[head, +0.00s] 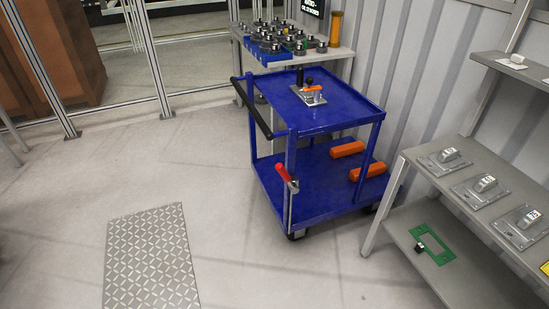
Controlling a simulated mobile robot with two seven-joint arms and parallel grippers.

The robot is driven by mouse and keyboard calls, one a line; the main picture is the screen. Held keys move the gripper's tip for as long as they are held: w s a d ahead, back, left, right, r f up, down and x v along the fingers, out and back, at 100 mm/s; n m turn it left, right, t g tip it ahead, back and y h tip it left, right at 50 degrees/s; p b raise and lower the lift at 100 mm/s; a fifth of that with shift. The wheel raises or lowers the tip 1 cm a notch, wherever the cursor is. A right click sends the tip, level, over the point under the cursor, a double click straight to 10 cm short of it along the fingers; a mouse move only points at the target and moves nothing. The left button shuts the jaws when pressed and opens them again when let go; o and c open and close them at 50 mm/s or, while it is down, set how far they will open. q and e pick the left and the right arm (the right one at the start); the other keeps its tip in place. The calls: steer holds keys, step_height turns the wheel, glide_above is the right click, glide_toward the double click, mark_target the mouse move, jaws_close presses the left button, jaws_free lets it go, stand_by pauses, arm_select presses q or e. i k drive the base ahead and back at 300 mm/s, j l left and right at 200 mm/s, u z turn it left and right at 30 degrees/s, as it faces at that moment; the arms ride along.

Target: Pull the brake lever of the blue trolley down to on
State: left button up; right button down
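The blue trolley (331,110) stands right of the middle in the head view, with a top tray and a lower shelf. Its black push handle (251,108) is on the left side. The brake lever (285,175), with a red grip, is on the front left post of the trolley. Its red end points up and to the left, and its metal pivot end is lower right. Neither of my grippers is in view, and nothing touches the lever.
A metal fixture with an orange part (312,93) sits on the trolley top. Orange blocks (347,149) lie on its lower shelf. A grey shelf unit (420,172) stands close on the right. A tread plate (150,258) lies on the floor. Floor left of the trolley is clear.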

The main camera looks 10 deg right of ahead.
mark_target(293, 188)
steer(key=i+j, duration=0.1)
steer(key=i, duration=0.4)
steer(key=i+j+u, duration=0.15)
steer(key=i, duration=0.3)
